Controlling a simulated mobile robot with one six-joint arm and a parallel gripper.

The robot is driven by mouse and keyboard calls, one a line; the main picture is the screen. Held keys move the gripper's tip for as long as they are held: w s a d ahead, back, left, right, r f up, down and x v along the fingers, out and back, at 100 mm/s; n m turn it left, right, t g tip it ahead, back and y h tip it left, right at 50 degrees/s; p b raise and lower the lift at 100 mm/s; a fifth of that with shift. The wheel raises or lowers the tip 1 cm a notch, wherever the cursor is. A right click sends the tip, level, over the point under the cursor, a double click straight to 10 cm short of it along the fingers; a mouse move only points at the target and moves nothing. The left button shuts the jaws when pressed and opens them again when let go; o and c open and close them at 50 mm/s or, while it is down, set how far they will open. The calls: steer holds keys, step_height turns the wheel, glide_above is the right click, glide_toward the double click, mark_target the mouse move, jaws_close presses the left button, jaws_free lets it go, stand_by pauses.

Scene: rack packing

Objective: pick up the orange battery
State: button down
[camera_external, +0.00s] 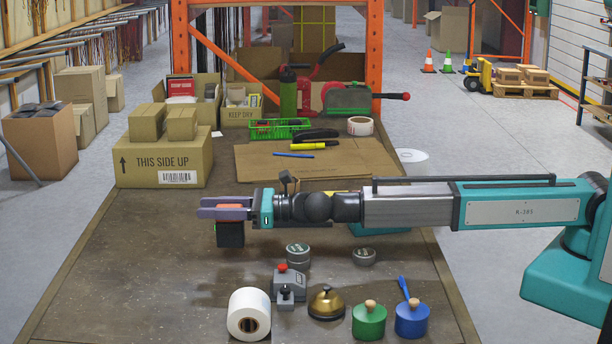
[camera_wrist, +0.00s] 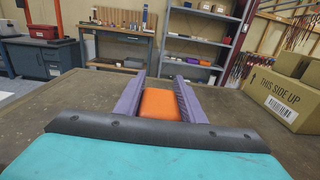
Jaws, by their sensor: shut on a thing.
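The orange battery (camera_wrist: 160,103) sits between the two purple fingers of my gripper (camera_wrist: 158,92) in the wrist view, with its orange top showing. In the external view my gripper (camera_external: 222,208) reaches left over the table, shut on the battery. There the battery's black lower body (camera_external: 230,235) hangs below the fingers, with a strip of orange between them. It looks held above the tabletop, but the exact gap under it is hard to tell.
A "THIS SIDE UP" box (camera_external: 165,160) stands behind and left of my gripper. A tape roll (camera_external: 249,314), a brass bell (camera_external: 326,302), a green pot (camera_external: 369,322) and a blue pot (camera_external: 411,320) stand at the front. The table's left front is clear.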

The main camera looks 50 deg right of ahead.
steer(key=shift+r+p, duration=1.8)
steer(key=shift+r, duration=0.75)
